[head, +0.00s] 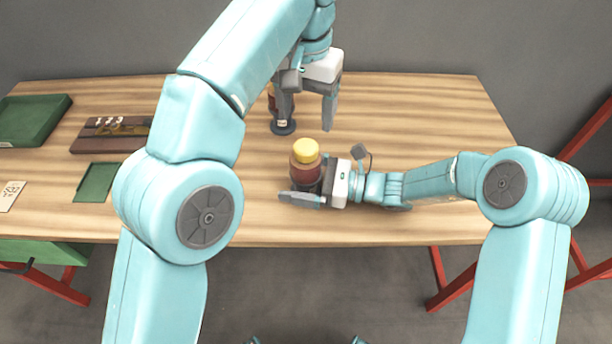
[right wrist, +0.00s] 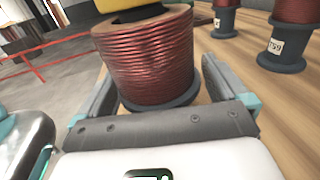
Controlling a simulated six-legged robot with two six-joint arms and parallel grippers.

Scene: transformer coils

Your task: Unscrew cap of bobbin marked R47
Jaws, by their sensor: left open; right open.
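A bobbin with red-brown copper winding (head: 305,171) stands near the table's front edge, with a round yellow cap (head: 306,150) on top. My right gripper (head: 306,190) is open, with its fingers on both sides of this bobbin, low down. In the right wrist view the winding (right wrist: 148,62) fills the space between the fingers, and only the lower edge of the yellow cap (right wrist: 118,4) shows. No marking on this bobbin is visible. My left gripper (head: 308,116) is open and empty, pointing down behind and above the yellow-capped bobbin.
Another bobbin (head: 283,126) stands behind, partly hidden by my left gripper. In the right wrist view, two labelled bobbins (right wrist: 287,42) (right wrist: 226,16) stand to the right. A green tray (head: 30,120), a brown rack (head: 95,140) and a small green tray (head: 95,182) lie left. The table's right is clear.

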